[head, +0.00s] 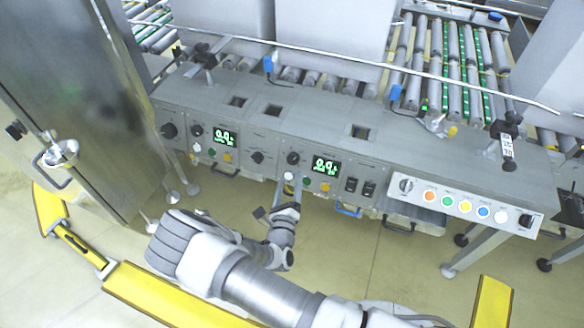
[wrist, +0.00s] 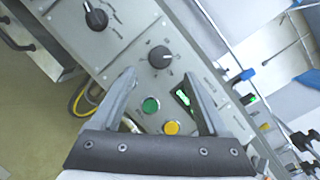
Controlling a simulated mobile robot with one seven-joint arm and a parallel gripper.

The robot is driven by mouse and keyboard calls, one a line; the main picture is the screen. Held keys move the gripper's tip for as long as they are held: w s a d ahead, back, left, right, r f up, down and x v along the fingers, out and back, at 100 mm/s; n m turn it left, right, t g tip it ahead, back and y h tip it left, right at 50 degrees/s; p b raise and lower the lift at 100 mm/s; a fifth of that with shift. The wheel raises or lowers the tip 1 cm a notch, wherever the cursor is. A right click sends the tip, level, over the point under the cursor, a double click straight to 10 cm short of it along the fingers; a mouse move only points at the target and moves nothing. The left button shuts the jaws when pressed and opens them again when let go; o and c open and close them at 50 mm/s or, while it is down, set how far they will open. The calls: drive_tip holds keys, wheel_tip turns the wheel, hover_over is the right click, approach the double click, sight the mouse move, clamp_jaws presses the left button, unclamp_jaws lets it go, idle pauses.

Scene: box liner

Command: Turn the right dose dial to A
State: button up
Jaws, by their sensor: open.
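The right dose dial (head: 293,158) is a black round knob left of the right green display (head: 326,166) on the grey panel. In the wrist view the dial (wrist: 159,57) sits just past my fingertips, between their lines. A pale mark on it points to the right in that view; the letters around it are too small to read. My gripper (head: 288,186) is open and empty, below the dial in the head view. Its two fingers also show in the wrist view (wrist: 159,75), apart from the dial.
Another black dial (wrist: 96,18) lies left of it. A green button (wrist: 151,105) and a yellow button (wrist: 171,127) show between my fingers. A thin rail (head: 330,58) runs above the panel.

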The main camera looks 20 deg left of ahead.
sight(293, 162)
drive_tip(key=w, duration=0.4)
drive_tip(key=w+a+b, duration=0.1)
drive_tip(key=w, duration=0.1)
drive_tip(key=shift+w, duration=0.25)
clamp_jaws()
